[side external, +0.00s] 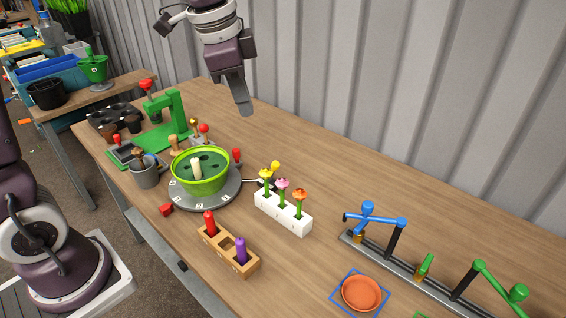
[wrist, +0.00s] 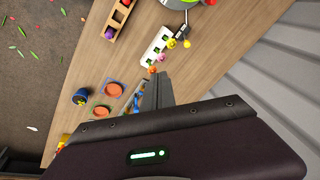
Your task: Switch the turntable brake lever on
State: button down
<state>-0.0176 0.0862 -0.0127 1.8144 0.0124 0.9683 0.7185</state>
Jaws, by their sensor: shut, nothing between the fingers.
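The grey turntable (side external: 232,193) stands on the wooden bench and carries a lime-green bowl (side external: 201,180) with a pale peg in it. A thin metal lever (side external: 254,181) sticks out from its right side, toward the white flower block; its on or off position is too small to tell. In the wrist view part of the turntable (wrist: 170,4) shows at the top edge, with a lever (wrist: 186,22) beside it. My gripper (side external: 242,108) is shut and empty, high above the bench behind the turntable. Its fingers (wrist: 157,88) also show in the wrist view.
A white block (side external: 283,215) with several flowers stands right of the turntable. A wooden holder (side external: 227,247) with red and purple pegs is in front. A green press (side external: 178,112) stands behind left. A rail (side external: 400,269) with blue and green fittings lies right.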

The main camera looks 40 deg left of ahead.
jog(key=w+f+m+g, duration=0.2)
jog(key=w+f+m, duration=0.5)
jog(key=w+f, duration=0.8)
jog(key=shift+w+a+f, duration=0.35)
jog(key=shift+f, duration=0.55)
jog(key=a+f, duration=0.3)
jog(key=f, duration=0.5)
jog(key=shift+a+f, duration=0.35)
jog(key=shift+s, duration=0.1)
